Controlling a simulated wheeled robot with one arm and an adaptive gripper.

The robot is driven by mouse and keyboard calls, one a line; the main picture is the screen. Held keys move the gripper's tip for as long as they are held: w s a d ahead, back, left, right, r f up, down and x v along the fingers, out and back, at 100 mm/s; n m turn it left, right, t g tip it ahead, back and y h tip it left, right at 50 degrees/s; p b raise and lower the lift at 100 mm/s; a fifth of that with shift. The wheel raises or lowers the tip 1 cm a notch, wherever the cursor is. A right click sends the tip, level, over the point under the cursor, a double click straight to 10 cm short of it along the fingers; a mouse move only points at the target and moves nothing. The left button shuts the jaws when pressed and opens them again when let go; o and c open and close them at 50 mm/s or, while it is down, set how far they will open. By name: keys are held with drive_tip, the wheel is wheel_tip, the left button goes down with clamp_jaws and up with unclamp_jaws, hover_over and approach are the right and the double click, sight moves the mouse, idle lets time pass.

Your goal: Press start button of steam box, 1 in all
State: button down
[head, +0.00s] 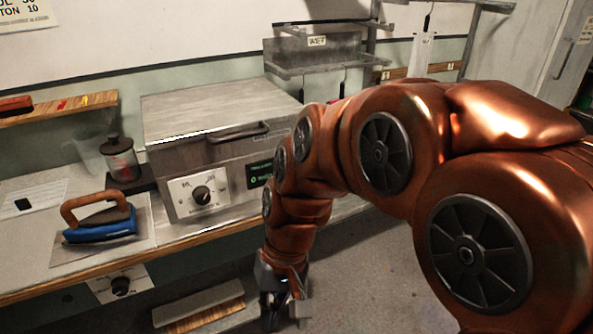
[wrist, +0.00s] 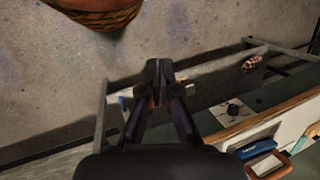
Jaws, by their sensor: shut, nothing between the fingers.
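The steam box (head: 205,110) is a grey metal box with a lid and bar handle, standing on the bench left of my arm. Its front has a dial plate with a black knob (head: 201,194) and, to the right, a dark panel with a green display (head: 259,175). My arm covers the right end of that panel, and I cannot make out a start button. My gripper (head: 283,315) hangs low in front of the bench, pointing down, below and right of the steam box and apart from it. In the wrist view my gripper (wrist: 160,75) is shut and empty over the floor.
A blue iron (head: 101,226) with a brown handle sits on the bench at left, near a dark-lidded jar (head: 119,160). A low slatted shelf (head: 205,308) lies under the bench edge. In the wrist view, a woven basket (wrist: 95,15) stands on the floor.

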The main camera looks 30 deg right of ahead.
drive_tip(key=w+d+m+t+y+b, duration=0.2)
drive_tip(key=w+d+m+t, duration=0.2)
drive_tip(key=w+d, duration=0.5)
drive_tip(key=w+d+m+t+y+b, duration=0.25)
drive_tip(key=w+d+m+t, duration=0.2)
drive_tip(key=w, duration=0.75)
drive_tip(key=w+d+m+t, duration=0.1)
drive_tip(key=d+m, duration=0.1)
drive_tip(key=d, duration=0.5)
drive_tip(key=w+d+m+t, duration=0.1)
drive_tip(key=w+d+t, duration=0.1)
drive_tip(key=d, duration=0.5)
drive_tip(key=shift+w+f+m+h+b, duration=0.25)
drive_tip(key=shift+f+m+h+b, duration=0.1)
drive_tip(key=shift+f+h+b, duration=0.1)
drive_tip(key=shift+w+t, duration=0.15)
drive_tip(key=shift+t, duration=0.1)
drive_tip(key=shift+w+d+p, duration=0.2)
drive_tip(key=shift+w+p, duration=0.45)
drive_tip(key=shift+w, duration=1.5)
drive_tip(key=shift+w+d+p, duration=0.2)
drive_tip(key=shift+w+p, duration=0.45)
drive_tip(key=shift+w, duration=1.45)
drive_tip(key=shift+w, duration=0.15)
drive_tip(key=shift+w, duration=0.25)
